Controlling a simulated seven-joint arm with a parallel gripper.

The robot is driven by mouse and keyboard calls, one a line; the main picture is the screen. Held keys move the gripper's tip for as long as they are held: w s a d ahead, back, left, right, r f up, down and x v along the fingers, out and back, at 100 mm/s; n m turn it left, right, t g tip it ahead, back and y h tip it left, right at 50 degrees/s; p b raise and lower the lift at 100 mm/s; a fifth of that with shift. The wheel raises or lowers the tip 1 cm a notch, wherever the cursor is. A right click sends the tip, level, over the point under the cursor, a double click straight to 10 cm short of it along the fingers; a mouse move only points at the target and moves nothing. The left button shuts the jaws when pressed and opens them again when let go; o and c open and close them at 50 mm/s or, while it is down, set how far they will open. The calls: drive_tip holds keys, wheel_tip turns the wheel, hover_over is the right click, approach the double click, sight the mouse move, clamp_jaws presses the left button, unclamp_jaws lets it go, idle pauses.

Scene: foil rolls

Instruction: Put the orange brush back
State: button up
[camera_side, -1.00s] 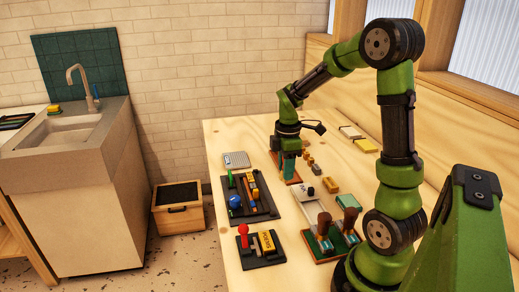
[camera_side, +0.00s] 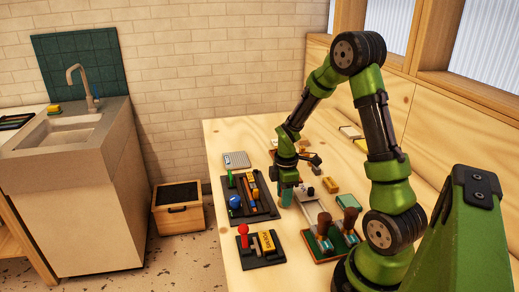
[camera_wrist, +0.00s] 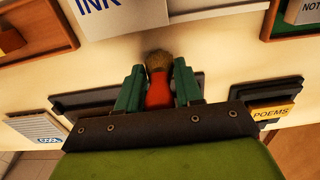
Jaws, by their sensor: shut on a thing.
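My gripper (camera_side: 286,198) is over the table, just right of the dark tool tray (camera_side: 236,212). In the wrist view its two teal fingers (camera_wrist: 158,88) are shut on the orange brush (camera_wrist: 158,94). The brush has a red-orange body, with a brown bristle tip pointing away from the wrist. In the side view the brush is hidden or too small to make out. I cannot tell from these frames which spot belongs to the brush.
The dark tray holds a blue round thing and several sticks. A smaller dark tray with a red-knobbed stamp (camera_side: 242,231) and a yellow POEMS block (camera_side: 267,241) is nearer. A white INK pad (camera_wrist: 125,15) lies beyond the fingers. A brown board with two wooden-handled stamps (camera_side: 349,218) stands right.

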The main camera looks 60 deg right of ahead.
drive_tip(key=shift+f, duration=0.15)
drive_tip(key=o, duration=1)
drive_tip(key=shift+o, duration=0.2)
wheel_tip(320, 180, up, 12)
drive_tip(key=shift+r, duration=0.15)
drive_tip(key=s+a+r+m+t, duration=0.2)
drive_tip(key=a+r+m, duration=0.1)
drive_tip(key=a, duration=0.3)
drive_tip(key=s+a+r+m+t+y, duration=0.1)
drive_tip(key=s+a+r+m+t, duration=0.1)
drive_tip(key=a+r+m, duration=0.2)
drive_tip(key=s+a+r+m+t+y, duration=0.1)
drive_tip(key=s+a+r+m+t, duration=0.1)
drive_tip(key=a+m, duration=0.4)
drive_tip(key=a+r+t, duration=0.1)
drive_tip(key=a+r, duration=0.1)
drive_tip(key=a, duration=0.2)
drive_tip(key=shift+s+a, duration=0.2)
drive_tip(key=shift+s, duration=0.2)
